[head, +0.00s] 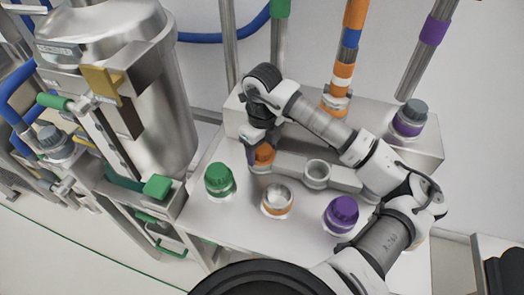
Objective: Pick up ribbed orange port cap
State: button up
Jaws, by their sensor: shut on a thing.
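The ribbed orange port cap (265,154) is at the lower end of my gripper (257,150), near the middle of the white bench. My gripper points down and is shut on the cap, with a dark finger along its left side. Part of the cap is hidden by the gripper. Whether its underside touches anything below cannot be told. An open port with an orange band (277,202) stands in front of it, with no cap on top.
A green-capped port (219,180) stands at left, a purple-capped port (341,214) at right. Another purple-banded port with a grey cap (410,117) is on the rear ledge, beside an orange-banded pipe (341,85). A large steel vessel (150,90) stands left of the bench.

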aim_at(263, 148)
jog(key=shift+r, duration=0.1)
notch_tip(263, 148, up, 20)
jog(key=b, duration=0.4)
jog(key=shift+b, duration=0.3)
jog(key=shift+d, duration=0.1)
